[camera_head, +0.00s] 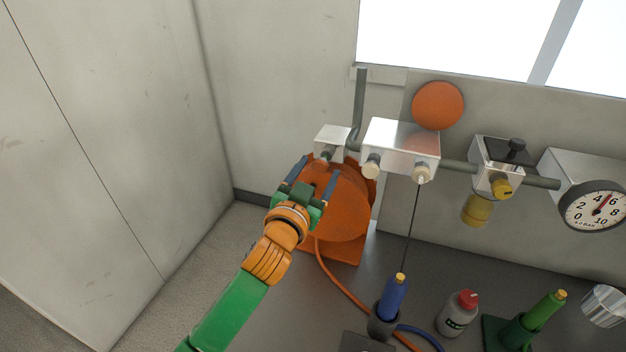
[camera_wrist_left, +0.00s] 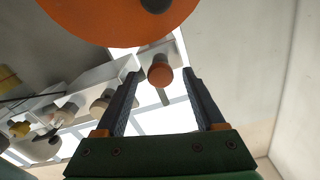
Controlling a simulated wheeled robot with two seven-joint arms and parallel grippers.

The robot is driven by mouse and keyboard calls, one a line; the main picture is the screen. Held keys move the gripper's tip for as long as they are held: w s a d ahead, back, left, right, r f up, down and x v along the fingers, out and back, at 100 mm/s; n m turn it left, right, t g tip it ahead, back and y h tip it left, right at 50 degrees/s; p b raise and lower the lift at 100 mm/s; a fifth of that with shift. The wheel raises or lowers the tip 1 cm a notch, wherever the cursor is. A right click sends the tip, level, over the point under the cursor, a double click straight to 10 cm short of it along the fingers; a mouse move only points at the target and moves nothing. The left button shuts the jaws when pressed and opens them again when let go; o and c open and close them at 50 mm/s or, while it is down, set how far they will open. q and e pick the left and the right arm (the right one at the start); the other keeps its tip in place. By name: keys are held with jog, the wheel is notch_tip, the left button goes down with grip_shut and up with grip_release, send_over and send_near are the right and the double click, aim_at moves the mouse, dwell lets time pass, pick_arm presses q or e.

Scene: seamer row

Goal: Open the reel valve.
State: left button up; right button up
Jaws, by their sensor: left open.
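The reel valve is a small silvery block (camera_head: 332,138) on the grey pipe above the orange hose reel (camera_head: 345,205). A stubby fitting (camera_head: 325,154) sticks out of its front. My left gripper (camera_head: 312,174) is open in front of the reel, just below that fitting. In the left wrist view a round knob with an orange face (camera_wrist_left: 160,72) shows between the spread fingertips (camera_wrist_left: 162,80). The fingers appear apart from it, with nothing held. The gripper hides part of the reel. My right gripper is not in view.
A larger silvery manifold block (camera_head: 400,142), a yellow-knobbed regulator (camera_head: 492,175) and a gauge (camera_head: 597,208) line the pipe rightwards. A blue tool (camera_head: 391,297), a bottle (camera_head: 458,315) and a green tool (camera_head: 540,313) stand on the bench. A wall corner lies left.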

pick_arm(q)
jog(key=v, duration=0.4)
jog(key=shift+s+a+b, duration=0.15)
jog(key=shift+s+b, duration=0.2)
